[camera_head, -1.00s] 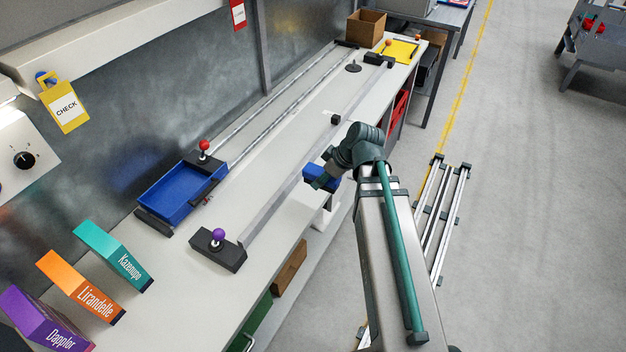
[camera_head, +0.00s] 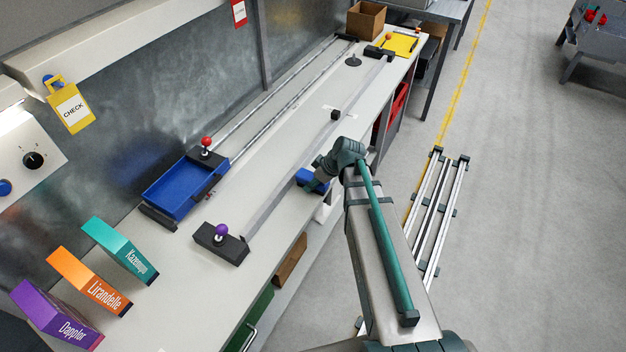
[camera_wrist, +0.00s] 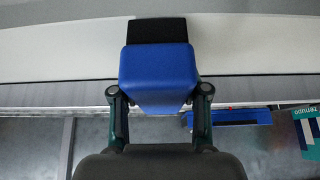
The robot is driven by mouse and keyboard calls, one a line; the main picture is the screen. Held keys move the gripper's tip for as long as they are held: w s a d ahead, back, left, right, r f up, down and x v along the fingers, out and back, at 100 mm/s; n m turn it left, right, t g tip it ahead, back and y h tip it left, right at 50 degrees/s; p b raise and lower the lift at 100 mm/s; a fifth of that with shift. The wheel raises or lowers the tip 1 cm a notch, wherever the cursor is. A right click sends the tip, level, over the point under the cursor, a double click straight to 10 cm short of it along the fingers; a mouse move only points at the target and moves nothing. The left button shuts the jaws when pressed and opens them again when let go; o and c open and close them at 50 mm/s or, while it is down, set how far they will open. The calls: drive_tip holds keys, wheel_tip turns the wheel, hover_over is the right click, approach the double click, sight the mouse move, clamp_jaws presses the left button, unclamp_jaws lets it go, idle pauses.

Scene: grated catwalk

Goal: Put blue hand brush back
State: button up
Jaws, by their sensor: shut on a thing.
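The blue hand brush is held in my gripper (camera_wrist: 158,112), which is shut on it. In the wrist view the brush's blue block (camera_wrist: 158,68) sits between the two fingers, with a black part (camera_wrist: 157,30) at its far end. In the head view the blue of the brush (camera_head: 308,177) shows at my gripper (camera_head: 316,186), over the front edge of the workbench (camera_head: 285,150). My arm hides part of it. I cannot tell from these views whether the brush touches the bench.
A blue tray (camera_head: 172,188) with a red-knobbed block stands left on the bench. A purple-knobbed black block (camera_head: 221,243) is at the near end of a long rail. Three boxes, teal (camera_head: 119,250), orange (camera_head: 88,281) and purple (camera_head: 55,314), stand at the near left. A cardboard box (camera_head: 366,20) is far back.

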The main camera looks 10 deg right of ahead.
drive_tip(key=shift+f, duration=0.15)
drive_tip(key=shift+f, duration=0.15)
drive_tip(key=o, duration=1.2)
drive_tip(key=shift+r, duration=0.3)
drive_tip(key=shift+s+d+r, duration=0.15)
drive_tip(key=shift+r, duration=0.05)
drive_tip(key=b+v, duration=0.2)
drive_tip(key=v, duration=0.9)
drive_tip(key=shift+b, duration=0.35)
